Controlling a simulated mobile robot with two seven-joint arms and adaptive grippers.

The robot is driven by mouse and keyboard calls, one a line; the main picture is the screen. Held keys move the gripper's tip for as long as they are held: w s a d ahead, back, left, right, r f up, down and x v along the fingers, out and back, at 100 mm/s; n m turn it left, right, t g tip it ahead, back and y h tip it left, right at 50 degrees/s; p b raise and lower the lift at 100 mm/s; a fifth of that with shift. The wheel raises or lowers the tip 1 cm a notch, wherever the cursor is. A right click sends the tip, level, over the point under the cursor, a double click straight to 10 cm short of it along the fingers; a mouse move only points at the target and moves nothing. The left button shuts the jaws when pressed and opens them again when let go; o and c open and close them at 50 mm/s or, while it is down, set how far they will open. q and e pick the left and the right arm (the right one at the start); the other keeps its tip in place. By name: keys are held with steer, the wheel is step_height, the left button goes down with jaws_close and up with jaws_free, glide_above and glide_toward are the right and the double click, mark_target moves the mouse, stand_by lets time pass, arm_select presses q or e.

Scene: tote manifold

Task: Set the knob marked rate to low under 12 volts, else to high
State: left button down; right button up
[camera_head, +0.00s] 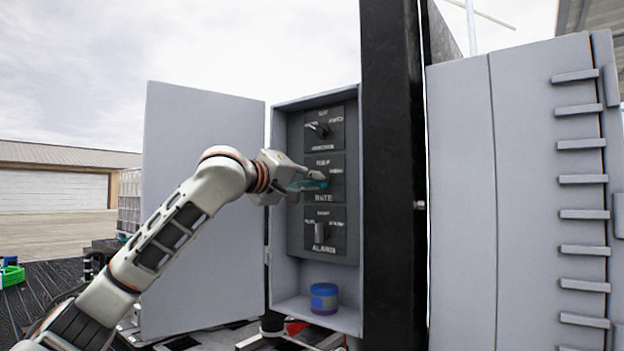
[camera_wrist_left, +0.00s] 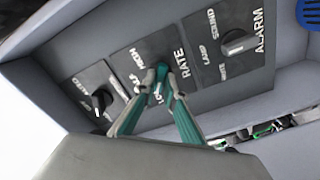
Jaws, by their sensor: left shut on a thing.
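The grey rate panel (camera_head: 340,163) is the middle of three knob panels inside an open grey cabinet (camera_head: 348,278). My left gripper (camera_head: 321,182) reaches in from the left, and its teal fingers are shut on the rate knob. In the left wrist view the fingertips of my left gripper (camera_wrist_left: 166,72) close around the knob on the rate panel (camera_wrist_left: 140,50), beside the words high and low. The fingers hide most of the knob, so I cannot tell where it points. No volt reading shows in these views. My right gripper is out of view.
Above the rate panel is another knob panel (camera_head: 338,125); below it is the alarm panel (camera_head: 340,232). The open door (camera_head: 195,150) is at left, and a black post (camera_head: 392,200) stands close on the right.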

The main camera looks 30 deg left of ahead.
arm_select(q)
steer(key=shift+n, duration=0.6)
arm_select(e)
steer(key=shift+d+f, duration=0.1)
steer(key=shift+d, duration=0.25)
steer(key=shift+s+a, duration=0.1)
arm_select(q)
steer(key=c, duration=2.1)
jaws_free()
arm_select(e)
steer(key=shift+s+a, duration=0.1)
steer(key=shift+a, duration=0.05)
arm_select(q)
steer(key=s, duration=1.2)
steer(key=shift+a, duration=0.45)
